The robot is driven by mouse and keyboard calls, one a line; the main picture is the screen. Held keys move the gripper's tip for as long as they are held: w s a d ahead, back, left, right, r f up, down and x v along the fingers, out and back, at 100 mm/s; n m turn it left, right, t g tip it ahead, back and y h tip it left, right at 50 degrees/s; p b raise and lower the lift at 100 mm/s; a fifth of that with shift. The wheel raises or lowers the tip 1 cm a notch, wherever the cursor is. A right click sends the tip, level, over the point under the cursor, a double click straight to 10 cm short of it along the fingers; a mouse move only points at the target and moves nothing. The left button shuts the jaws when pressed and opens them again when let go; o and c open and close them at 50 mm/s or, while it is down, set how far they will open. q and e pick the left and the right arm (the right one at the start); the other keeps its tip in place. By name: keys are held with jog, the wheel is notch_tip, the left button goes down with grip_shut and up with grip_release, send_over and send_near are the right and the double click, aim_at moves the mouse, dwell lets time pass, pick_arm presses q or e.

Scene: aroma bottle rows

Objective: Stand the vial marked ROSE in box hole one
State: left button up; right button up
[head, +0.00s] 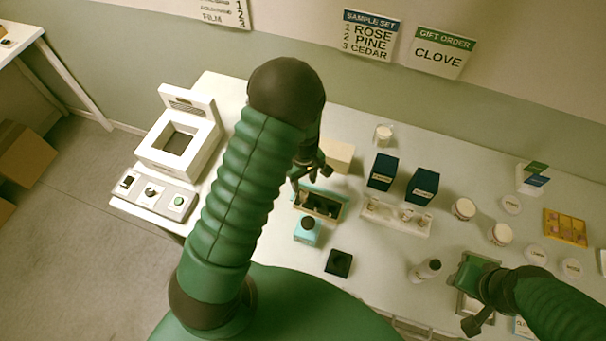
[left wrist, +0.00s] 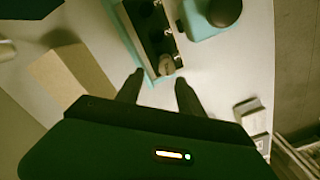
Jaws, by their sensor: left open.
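My left gripper (head: 310,178) is open, close to the far left end of a teal box with a dark insert (head: 318,207). In the left wrist view the open fingertips (left wrist: 158,82) point at the near end of the box's dark insert (left wrist: 150,25). A pale round-topped piece, perhaps a vial top (left wrist: 166,66), sits there just ahead of and between the fingertips. Small shiny spots line the insert. No vial label is legible, so I cannot tell which is ROSE. My right gripper (head: 474,298) is at the lower right; its jaws are unclear.
A white rack (head: 380,214) with small items stands right of the box, before two dark blue boxes (head: 382,172). A wall card (head: 370,36) reads 1 ROSE, 2 PINE, 3 CEDAR.

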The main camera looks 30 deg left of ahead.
pick_arm(q)
jog(key=s+d+r+m+t, duration=0.1)
jog(key=s+d+r+m, duration=0.35)
jog(key=r+m, duration=0.25)
jog(key=s+d+r+m+t, duration=0.2)
jog(key=s+d+r+m, duration=0.25)
jog(key=r+m, duration=0.2)
jog(key=f+b, duration=0.2)
jog(key=b, duration=0.1)
jog(key=f+b, duration=0.2)
jog(key=f, duration=0.1)
jog(key=a+f+b, duration=0.1)
jog(key=f+b, duration=0.1)
jog(key=b, duration=0.1)
jog(key=shift+s+f+b, duration=0.2)
jog(key=shift+f+b, duration=0.1)
jog(key=shift+f, duration=0.05)
jog(key=shift+a+r+p, duration=0.25)
jog(key=shift+r+p, duration=0.15)
jog(key=shift+d+r, duration=0.1)
jog(key=shift+d, duration=0.3)
pick_arm(e)
notch_tip(320, 180, down, 8)
jog(key=d, duration=0.1)
jog(key=shift+s+d, duration=0.15)
pick_arm(q)
jog(key=shift+a, duration=0.25)
pick_arm(e)
jog(key=shift+a, duration=0.25)
